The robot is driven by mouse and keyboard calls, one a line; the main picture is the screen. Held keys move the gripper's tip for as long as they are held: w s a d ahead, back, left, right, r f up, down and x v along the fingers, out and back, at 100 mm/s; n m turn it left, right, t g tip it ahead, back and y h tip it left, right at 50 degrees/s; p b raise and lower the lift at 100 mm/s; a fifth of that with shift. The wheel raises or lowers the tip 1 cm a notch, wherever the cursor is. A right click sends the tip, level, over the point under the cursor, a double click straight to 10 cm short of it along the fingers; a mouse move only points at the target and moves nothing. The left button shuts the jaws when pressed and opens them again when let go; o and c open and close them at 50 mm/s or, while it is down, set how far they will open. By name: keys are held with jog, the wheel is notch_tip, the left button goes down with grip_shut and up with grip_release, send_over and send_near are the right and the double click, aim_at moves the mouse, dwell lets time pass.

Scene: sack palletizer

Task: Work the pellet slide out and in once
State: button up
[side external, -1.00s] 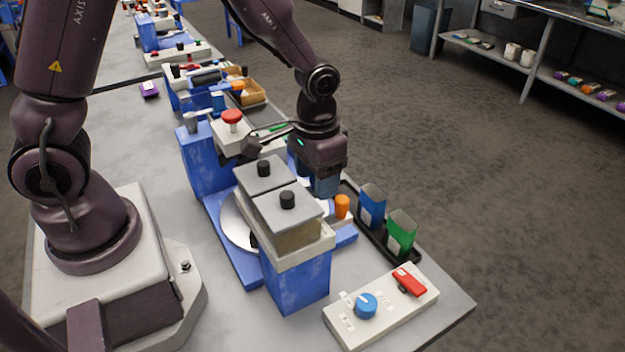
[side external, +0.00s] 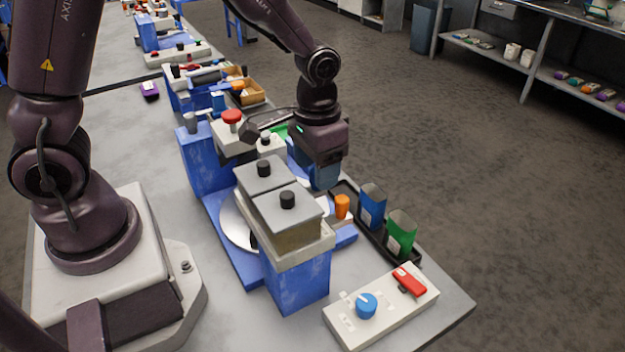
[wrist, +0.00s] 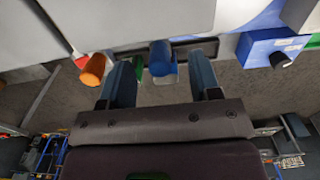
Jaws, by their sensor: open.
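The pellet machine (side external: 297,285) has a blue body and two grey-lidded hoppers (side external: 285,215) with black knobs. A short orange knob (side external: 342,206) stands at its right side, on what looks like the slide; it also shows in the wrist view (wrist: 93,70), to the left of the fingers. My gripper (side external: 325,180) is behind and above the orange knob, apart from it. In the wrist view my gripper (wrist: 162,82) has its fingers wide apart, with nothing held. How far the slide is out cannot be told.
A control box (side external: 382,307) with a blue dial and red switch sits in front. A red button (side external: 231,116) stands behind the hoppers.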

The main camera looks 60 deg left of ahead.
jog(key=shift+r, duration=2.85)
jog(key=shift+s+f, duration=0.15)
jog(key=shift+s, duration=0.1)
jog(key=s+a+r+t, duration=0.3)
jog(key=s+r+t, duration=0.2)
jog(key=s+r, duration=0.7)
jog(key=shift+s+a+r+t, duration=0.25)
jog(key=shift+s+r+t, duration=0.05)
jog(key=shift+s, duration=0.5)
